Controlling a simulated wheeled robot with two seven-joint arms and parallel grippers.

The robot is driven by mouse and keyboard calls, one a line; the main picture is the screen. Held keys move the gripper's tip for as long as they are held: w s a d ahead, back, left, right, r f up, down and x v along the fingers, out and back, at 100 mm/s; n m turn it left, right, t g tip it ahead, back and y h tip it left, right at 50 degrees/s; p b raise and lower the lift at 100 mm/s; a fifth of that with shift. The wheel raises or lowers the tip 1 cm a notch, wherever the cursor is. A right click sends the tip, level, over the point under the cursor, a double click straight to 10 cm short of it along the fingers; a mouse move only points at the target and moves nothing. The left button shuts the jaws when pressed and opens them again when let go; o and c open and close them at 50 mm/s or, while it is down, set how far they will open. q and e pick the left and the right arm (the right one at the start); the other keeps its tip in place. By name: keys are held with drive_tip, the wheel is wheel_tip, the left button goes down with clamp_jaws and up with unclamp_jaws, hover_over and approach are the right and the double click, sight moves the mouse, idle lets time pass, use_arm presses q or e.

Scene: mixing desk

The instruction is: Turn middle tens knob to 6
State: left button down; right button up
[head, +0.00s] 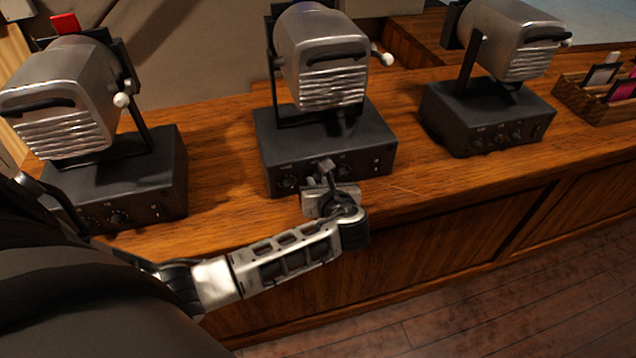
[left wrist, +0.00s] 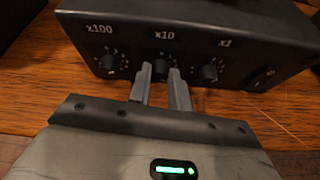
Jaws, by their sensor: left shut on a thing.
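The middle machine, a silver drum on a black base (head: 276,150), stands on the wooden desk. In the left wrist view its base (left wrist: 200,17) shows three knobs marked x100, x10 and x1. My left gripper (head: 325,172) reaches the front of this base. In the left wrist view the gripper (left wrist: 162,78) is shut on the x10 knob (left wrist: 161,72), with one finger on each side. The fingers partly hide that knob and its dial, and I cannot read its setting. The x100 knob (left wrist: 108,62) and x1 knob (left wrist: 208,72) are free. My right gripper is not in view.
A similar machine (head: 120,190) stands at the left and another (head: 490,120) at the right. A wooden tray (head: 590,105) with cards is at the far right. Bare desk (head: 222,150) lies between the machines.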

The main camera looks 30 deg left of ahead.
use_arm(q)
drive_tip(key=m, duration=0.1)
drive_tip(key=m+g+y, duration=0.2)
drive_tip(key=shift+w+d+f+m, duration=0.15)
drive_tip(key=shift+w+d+m, duration=0.1)
drive_tip(key=shift+m, duration=0.15)
drive_tip(key=shift+f+m+g+y, duration=0.2)
drive_tip(key=shift+m+g+y, duration=0.45)
drive_tip(key=shift+m, duration=0.75)
drive_tip(key=shift+y, duration=0.25)
drive_tip(key=c, duration=1.3)
unclamp_jaws()
drive_tip(key=shift+d+r, duration=0.1)
drive_tip(key=v, duration=1.6)
